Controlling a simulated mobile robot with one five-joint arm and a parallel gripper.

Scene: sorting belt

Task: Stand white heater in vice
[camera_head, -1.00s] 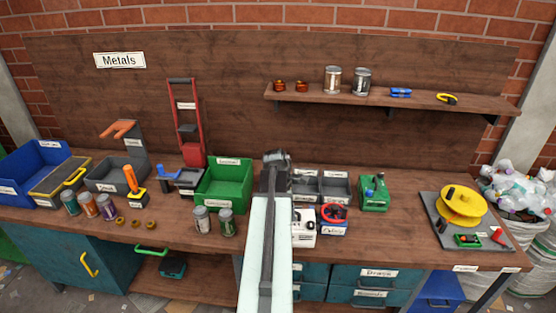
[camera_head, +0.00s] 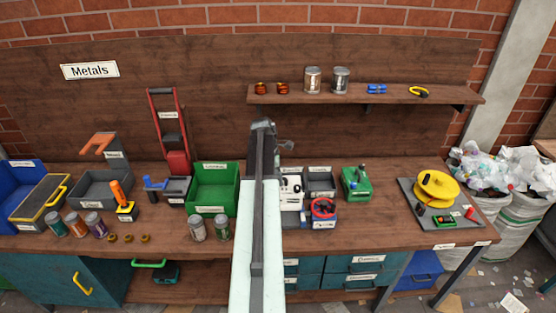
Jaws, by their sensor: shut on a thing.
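The white heater (camera_head: 291,190) is a small white block with dark details, just right of my arm and partly hidden by it. It appears held up off the bench, in front of the grey bins. My gripper is shut on the heater; its fingers are mostly hidden behind my own arm. A blue-handled tool with a dark grey body (camera_head: 177,187), which looks like the vice, stands on the bench left of the green bin. I cannot read its label.
The green bin (camera_head: 213,208) stands between that tool and my arm, with cans (camera_head: 197,228) in front. The tall red tool (camera_head: 168,125) rises at the back left.

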